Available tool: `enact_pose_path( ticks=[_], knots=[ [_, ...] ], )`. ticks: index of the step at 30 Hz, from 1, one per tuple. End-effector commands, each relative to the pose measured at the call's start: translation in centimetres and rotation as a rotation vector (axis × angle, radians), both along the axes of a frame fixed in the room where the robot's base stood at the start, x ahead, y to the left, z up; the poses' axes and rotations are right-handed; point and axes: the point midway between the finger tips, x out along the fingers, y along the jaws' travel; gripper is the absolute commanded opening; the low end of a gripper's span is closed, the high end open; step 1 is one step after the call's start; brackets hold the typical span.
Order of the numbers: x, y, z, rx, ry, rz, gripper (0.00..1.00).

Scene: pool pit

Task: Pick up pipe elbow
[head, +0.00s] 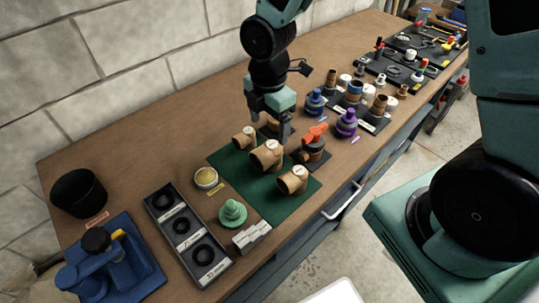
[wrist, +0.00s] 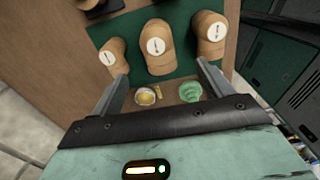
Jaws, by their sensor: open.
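Three tan pipe fittings with round white labels lie on a green mat (head: 227,160). The far one (head: 243,138), the larger middle one (head: 267,157) and the near one (head: 292,180) form a row. The labels are too small to read, so I cannot tell which is named the elbow. In the wrist view they appear at left (wrist: 113,55), middle (wrist: 158,50) and right (wrist: 209,34). My gripper (head: 275,138) is open and empty, just behind the middle fitting in the head view. In the wrist view the middle fitting appears between the fingertips (wrist: 162,70), apart from them.
An orange-handled valve (head: 315,142) stands at the mat's right edge. A round tin (head: 206,178), a green stepped part (head: 232,213) and a black tray of rings (head: 188,235) lie left and in front. Blue and purple fittings (head: 346,123) crowd the right.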

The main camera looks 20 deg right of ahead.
Motion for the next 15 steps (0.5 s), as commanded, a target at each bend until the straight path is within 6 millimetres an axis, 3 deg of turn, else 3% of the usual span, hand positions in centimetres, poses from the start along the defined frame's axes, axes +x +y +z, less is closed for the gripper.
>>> enact_pose_path(
  ticks=[6,15],
  knots=[
    [-0.1,0.0,-4.0,-0.001,0.004,0.001,0.79],
    [0.0,-0.1,-5.9,-0.001,0.002,-0.001,0.79]
  ],
)
